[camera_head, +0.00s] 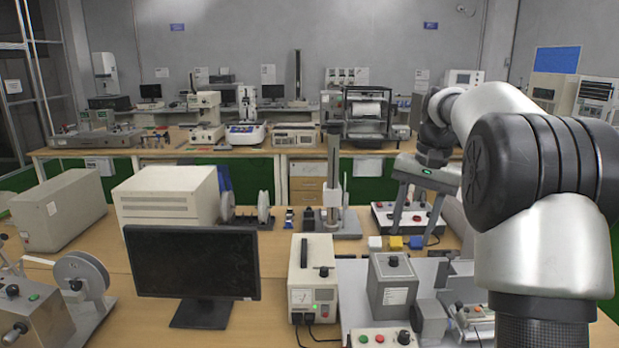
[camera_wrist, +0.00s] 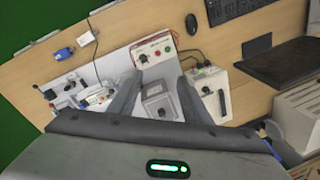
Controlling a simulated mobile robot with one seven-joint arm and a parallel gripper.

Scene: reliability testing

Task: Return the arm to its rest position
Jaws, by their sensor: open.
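My arm reaches in from the right side of the head view and bends down over the bench. My gripper (camera_head: 413,236) hangs with its two grey fingers pointing down and spread apart. Nothing shows between the fingers. In the wrist view the fingers (camera_wrist: 160,80) are also apart, with a grey box with a black knob (camera_wrist: 157,104) on the bench seen beyond them. In the head view a white panel with red buttons (camera_head: 385,211) lies behind the fingers. Whether the fingers touch anything below is not clear, but they appear clear of it.
Below and in front of my gripper stand a grey knob box (camera_head: 392,288) and a cream meter unit (camera_head: 312,276). Yellow (camera_head: 396,243) and blue (camera_head: 416,243) blocks lie near the fingers. A black monitor (camera_head: 192,262) stands to the left. A tall column stand (camera_head: 333,180) rises left of the gripper.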

